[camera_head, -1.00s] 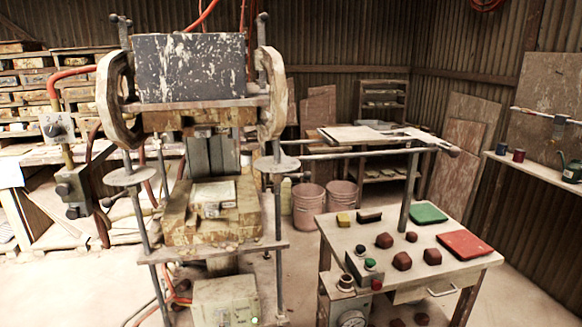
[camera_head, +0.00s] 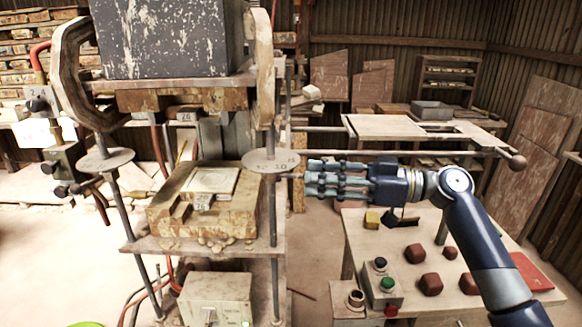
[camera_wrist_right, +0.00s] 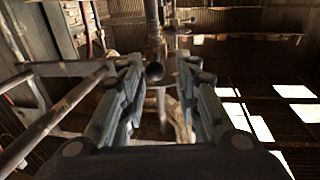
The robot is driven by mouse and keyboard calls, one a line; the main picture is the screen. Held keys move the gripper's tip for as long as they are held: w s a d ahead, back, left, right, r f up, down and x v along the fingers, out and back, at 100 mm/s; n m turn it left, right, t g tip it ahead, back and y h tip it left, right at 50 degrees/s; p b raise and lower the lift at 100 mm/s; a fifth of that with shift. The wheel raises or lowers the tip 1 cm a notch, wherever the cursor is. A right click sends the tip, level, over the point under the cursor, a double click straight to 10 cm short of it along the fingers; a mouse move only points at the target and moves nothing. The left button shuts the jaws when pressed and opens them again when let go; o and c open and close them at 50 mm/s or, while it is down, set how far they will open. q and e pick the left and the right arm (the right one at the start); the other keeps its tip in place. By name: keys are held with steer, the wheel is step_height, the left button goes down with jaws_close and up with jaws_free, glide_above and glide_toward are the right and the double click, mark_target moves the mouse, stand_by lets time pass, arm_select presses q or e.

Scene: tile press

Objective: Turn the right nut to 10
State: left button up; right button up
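The right nut (camera_head: 271,160) is a flat grey disc with number marks on its top edge, on the right upright rod of the press. I cannot read its setting clearly. A matching left nut (camera_head: 108,160) sits on the left rod. My right gripper (camera_head: 308,180) comes in from the right, its fingers pointing left just beside the right nut. In the right wrist view its fingers (camera_wrist_right: 155,85) are apart, with a dark round rod end (camera_wrist_right: 154,72) showing between them. I cannot tell whether they touch anything. My left gripper is not in view.
The press holds a dark block (camera_head: 165,38) above and a tile mould (camera_head: 210,180) below. A long horizontal bar with a round end (camera_head: 517,161) runs above my right gripper. A wooden table (camera_head: 360,240) with red knobs and buttons stands under my right arm.

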mark_target(293, 176)
steer(key=a+p, duration=0.1)
steer(key=a, duration=0.1)
steer(key=w+a, duration=0.1)
steer(key=a, duration=0.1)
steer(key=shift+w+p, duration=0.15)
steer(key=shift+p, duration=0.2)
steer(key=shift+w+a+f, duration=0.1)
steer(key=shift+a, duration=0.65)
steer(key=shift+c, duration=0.5)
steer(key=c, duration=0.5)
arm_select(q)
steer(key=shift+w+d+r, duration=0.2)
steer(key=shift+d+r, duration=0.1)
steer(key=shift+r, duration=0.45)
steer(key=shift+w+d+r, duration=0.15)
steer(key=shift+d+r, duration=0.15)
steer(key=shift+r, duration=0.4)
arm_select(e)
jaws_close()
